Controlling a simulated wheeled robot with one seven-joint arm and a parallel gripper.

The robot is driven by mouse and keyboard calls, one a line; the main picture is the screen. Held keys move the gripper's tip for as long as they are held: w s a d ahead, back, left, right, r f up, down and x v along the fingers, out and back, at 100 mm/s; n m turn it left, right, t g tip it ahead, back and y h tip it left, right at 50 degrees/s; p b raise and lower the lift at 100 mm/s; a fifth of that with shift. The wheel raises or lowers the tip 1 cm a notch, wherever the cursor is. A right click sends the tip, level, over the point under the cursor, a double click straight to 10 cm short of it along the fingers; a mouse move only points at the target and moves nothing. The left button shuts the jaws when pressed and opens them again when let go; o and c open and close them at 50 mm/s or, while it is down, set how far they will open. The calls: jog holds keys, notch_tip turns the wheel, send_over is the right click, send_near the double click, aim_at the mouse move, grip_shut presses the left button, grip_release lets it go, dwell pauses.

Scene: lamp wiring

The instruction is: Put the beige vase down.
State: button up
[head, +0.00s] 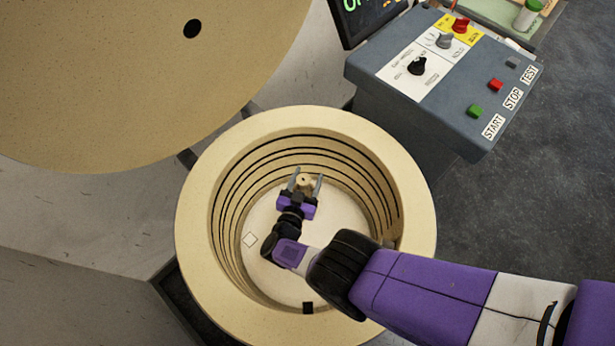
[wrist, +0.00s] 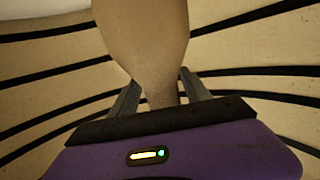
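The beige vase (head: 304,182) is inside the round kiln chamber (head: 197,248), between the two fingers of my gripper (head: 308,178). In the wrist view the vase (wrist: 150,35) rises from between the fingers, wide above and narrowing towards my gripper (wrist: 160,92). The fingers flank its narrow part and meet its outline on both sides, so they appear shut on it.
The chamber's grooved wall surrounds my gripper, and my arm reaches in over the right rim. The round lid (head: 110,80) stands open at upper left. A control box (head: 450,75) with a knob and buttons stands at upper right.

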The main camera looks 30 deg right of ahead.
aim_at(303, 190)
jog(key=shift+r, duration=0.1)
jog(key=shift+s+a+r, duration=0.1)
jog(key=shift+s+a, duration=0.15)
jog(key=shift+a, duration=0.05)
jog(key=p+v, duration=0.2)
jog(key=v, duration=0.4)
jog(key=shift+s+a, duration=0.25)
jog(key=shift+s, duration=0.05)
